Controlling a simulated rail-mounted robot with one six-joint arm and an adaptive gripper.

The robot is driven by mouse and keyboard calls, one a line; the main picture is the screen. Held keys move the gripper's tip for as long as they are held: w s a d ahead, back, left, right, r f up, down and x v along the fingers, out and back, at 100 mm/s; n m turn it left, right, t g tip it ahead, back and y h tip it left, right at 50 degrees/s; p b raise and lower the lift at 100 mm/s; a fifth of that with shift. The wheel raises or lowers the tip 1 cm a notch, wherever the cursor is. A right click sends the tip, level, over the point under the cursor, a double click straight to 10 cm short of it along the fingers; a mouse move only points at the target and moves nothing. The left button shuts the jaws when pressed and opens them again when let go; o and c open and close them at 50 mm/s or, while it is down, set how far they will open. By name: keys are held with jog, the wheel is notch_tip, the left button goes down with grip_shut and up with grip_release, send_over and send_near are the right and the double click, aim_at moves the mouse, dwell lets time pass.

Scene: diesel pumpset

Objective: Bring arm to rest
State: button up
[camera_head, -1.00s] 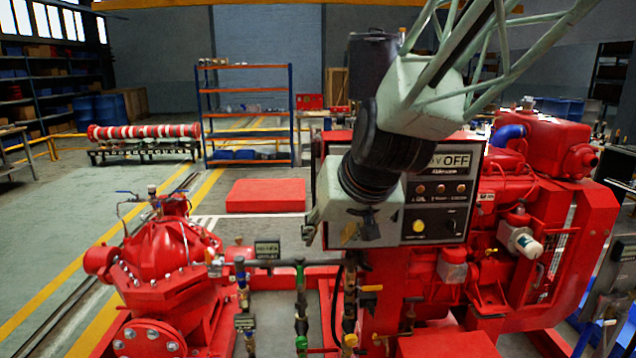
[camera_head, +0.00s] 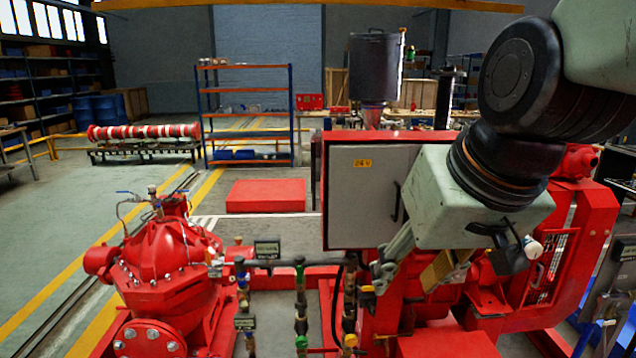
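My arm comes in from the upper right, with dark round joints and a pale green wrist block. Two finger parts show, one grey and one tan. The tips are small and partly lost against the machinery, so their opening is unclear. Nothing is seen held. The wrist hides the box's right part.
The red engine (camera_head: 590,225) stands behind and right of my arm. A red pump (camera_head: 160,270) stands at lower left. The floor at left is clear.

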jog(key=s+d, duration=0.3)
jog(key=s, duration=0.5)
jog(key=s+d+m+g+h, duration=0.1)
jog(key=s+d, duration=0.3)
jog(key=s, duration=0.5)
jog(key=shift+s+f+g+h, duration=0.3)
jog(key=shift+f, duration=0.05)
jog(key=shift+d, duration=0.1)
dwell(5.8)
